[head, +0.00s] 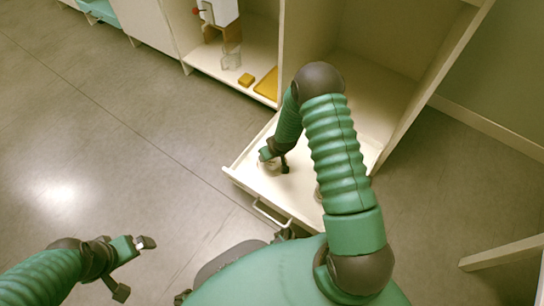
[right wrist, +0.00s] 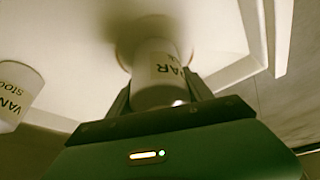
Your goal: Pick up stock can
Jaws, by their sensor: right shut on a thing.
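A white can (right wrist: 158,66) with dark lettering ending in "AR" stands between the fingers of my right gripper (right wrist: 162,92), which is shut on it. In the head view my right gripper (head: 275,160) is low over the open drawer (head: 258,185), and the can is mostly hidden by it. A second white can (right wrist: 17,95), its label partly readable as "VAN" and "STOC", is at the left edge of the right wrist view, apart from the gripper. My left gripper (head: 136,268) is open and empty over the floor.
The drawer's front handle (head: 270,214) faces the floor. A shelf (head: 258,58) to the left holds a glass (head: 231,58), a small yellow block (head: 246,79) and a yellow board (head: 267,84). A cabinet side panel rises right of the drawer. The floor at left is clear.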

